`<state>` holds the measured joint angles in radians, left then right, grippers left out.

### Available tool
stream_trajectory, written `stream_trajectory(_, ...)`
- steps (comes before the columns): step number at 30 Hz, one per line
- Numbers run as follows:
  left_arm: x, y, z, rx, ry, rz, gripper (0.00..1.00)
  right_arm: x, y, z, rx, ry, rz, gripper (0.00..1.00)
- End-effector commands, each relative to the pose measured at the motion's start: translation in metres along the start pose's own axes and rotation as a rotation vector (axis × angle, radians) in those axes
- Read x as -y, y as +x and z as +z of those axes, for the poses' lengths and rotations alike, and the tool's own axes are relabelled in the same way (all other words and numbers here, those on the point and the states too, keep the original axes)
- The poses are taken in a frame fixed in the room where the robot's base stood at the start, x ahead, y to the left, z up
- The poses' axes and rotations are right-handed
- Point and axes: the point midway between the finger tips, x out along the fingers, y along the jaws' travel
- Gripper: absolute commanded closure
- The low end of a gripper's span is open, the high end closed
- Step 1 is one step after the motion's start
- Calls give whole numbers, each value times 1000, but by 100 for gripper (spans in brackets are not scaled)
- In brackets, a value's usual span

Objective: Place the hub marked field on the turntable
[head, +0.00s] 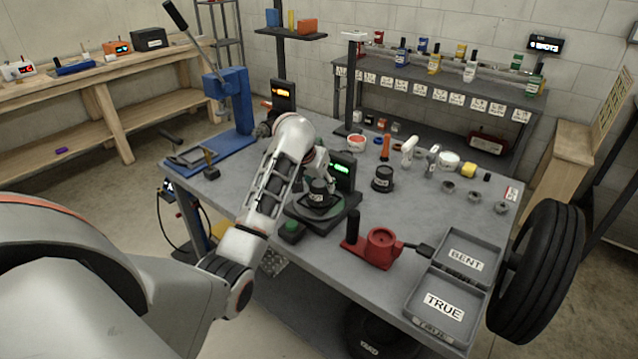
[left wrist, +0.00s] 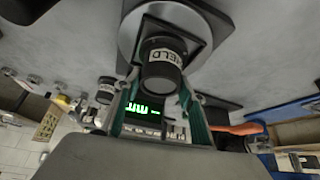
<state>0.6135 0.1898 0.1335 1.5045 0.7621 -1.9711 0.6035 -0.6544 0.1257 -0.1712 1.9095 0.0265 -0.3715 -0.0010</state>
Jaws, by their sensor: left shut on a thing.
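The hub marked FIELD (left wrist: 162,72) is a black cylinder with a white label, and in the head view the hub (head: 318,190) is over the turntable. My left gripper (head: 323,183) is shut on it, with a finger on each side in the left wrist view (left wrist: 160,88). The turntable (head: 337,214) is a round plate on a dark base with a lit green display behind it. In the left wrist view its disc (left wrist: 128,35) and a dark square plate lie behind the hub. I cannot tell whether the hub touches it. My right gripper is out of view.
A second black labelled hub (head: 382,179) stands right of the turntable. A red fixture (head: 379,248) and trays marked BENT (head: 468,252) and TRUE (head: 443,304) are at the front right. A green button box (head: 291,232) is close in front. A blue press (head: 238,102) stands left.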

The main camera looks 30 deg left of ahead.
Motion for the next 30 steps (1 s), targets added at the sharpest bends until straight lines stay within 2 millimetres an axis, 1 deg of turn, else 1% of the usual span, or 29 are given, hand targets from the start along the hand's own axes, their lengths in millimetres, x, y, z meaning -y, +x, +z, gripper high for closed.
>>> stream_trajectory(1, 0, 1, 1, 1, 0, 0, 57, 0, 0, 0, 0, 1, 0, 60)
stream_trajectory(3, 0, 1, 1, 1, 0, 0, 43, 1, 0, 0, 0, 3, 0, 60)
stream_trajectory(13, 0, 0, 0, 1, 0, 0, 43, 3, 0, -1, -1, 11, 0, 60)
stream_trajectory(17, -1, -7, -1, 0, 0, 2, 43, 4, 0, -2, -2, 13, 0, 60)
stream_trajectory(20, -1, -20, -2, -2, 0, 3, 43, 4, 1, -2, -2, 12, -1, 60)
stream_trajectory(30, -2, -85, -2, -4, -1, 4, 43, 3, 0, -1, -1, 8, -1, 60)
